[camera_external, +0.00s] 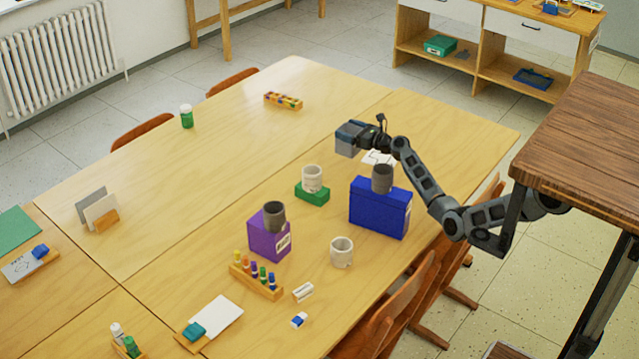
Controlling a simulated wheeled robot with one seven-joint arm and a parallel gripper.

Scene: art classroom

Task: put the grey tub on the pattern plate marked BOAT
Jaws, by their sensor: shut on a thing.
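My gripper (368,131) is over the far right part of the table, shut on a boxy blue-grey thing that I take for the grey tub (348,140). The tub is held at its right side, and its inside cannot be made out. A white plate with dark lines (378,158) lies on the table just below and to the right of the tub, partly hidden by my gripper and arm. Its marking is too small to read, so I cannot tell if it says BOAT. The tub appears to be above the table and not on the plate.
Dark grey cups stand on a blue box (378,214) and a purple box (268,242). One pale cup stands on a green block (312,196), another pale cup (341,253) on the table. A crayon rack (257,283) is in front. The table's far left is mostly clear.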

